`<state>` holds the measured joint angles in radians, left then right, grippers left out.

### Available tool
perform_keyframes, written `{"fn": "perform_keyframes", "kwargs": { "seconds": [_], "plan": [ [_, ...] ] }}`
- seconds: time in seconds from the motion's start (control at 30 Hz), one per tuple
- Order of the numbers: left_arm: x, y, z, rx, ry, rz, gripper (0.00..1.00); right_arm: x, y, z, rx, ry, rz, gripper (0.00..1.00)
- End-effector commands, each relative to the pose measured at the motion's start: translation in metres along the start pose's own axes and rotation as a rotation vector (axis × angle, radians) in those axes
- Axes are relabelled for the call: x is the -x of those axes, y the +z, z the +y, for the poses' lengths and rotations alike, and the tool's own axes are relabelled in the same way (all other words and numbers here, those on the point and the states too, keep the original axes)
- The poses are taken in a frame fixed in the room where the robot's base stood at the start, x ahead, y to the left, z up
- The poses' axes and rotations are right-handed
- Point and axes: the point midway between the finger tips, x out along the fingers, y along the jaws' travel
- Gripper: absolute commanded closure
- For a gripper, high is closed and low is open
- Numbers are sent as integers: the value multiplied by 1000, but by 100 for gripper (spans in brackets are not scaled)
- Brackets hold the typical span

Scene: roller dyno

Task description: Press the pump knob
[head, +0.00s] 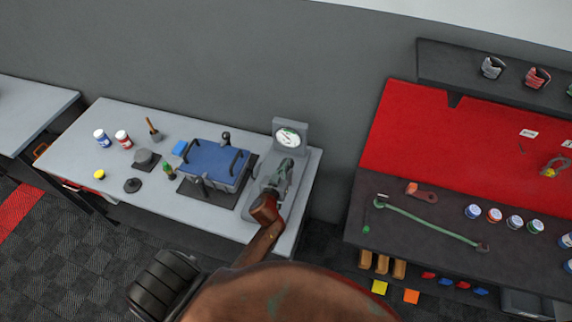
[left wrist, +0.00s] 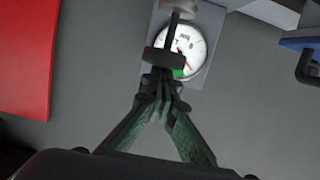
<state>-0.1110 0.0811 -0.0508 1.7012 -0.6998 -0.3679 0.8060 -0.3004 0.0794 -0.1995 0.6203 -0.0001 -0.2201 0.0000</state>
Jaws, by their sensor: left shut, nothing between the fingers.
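The grey pump stand with a round white gauge (head: 288,137) is at the right end of the light grey table. My left gripper (head: 286,168) is in front of the gauge, over the stand, and covers part of it. In the left wrist view the gripper (left wrist: 163,82) is shut and empty. Its tips overlap a dark disc-shaped knob (left wrist: 166,59) on a thin stem. They are touching or very close; I cannot tell which. The gauge (left wrist: 184,50) is behind the knob. In the head view the knob is hidden or too small to make out. My right gripper is not in view.
A blue lidded box with dark handles (head: 214,166) stands on a dark mat left of the pump. Jars (head: 123,139), a brush and small parts lie further left. A dark workbench with a red back panel (head: 470,150) is on the right, beyond a gap.

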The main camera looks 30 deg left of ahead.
Motion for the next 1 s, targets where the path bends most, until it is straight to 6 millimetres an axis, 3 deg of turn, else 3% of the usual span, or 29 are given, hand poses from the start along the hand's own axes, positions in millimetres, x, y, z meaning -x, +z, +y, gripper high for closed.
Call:
{"fn": "perform_keyframes", "kwargs": {
  "seconds": [0.03,0.1,0.33,0.77,1.0],
  "plan": [
    [-3,16,1,5,-1,-5,100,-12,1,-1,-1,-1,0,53],
    [-6,26,0,5,-2,-6,100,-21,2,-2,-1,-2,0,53],
    [-10,46,0,3,-2,-7,100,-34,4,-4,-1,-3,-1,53],
    [-10,46,0,2,-2,-12,100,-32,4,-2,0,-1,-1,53],
    [-4,22,1,3,0,-10,100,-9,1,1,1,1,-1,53]
  ]
}}
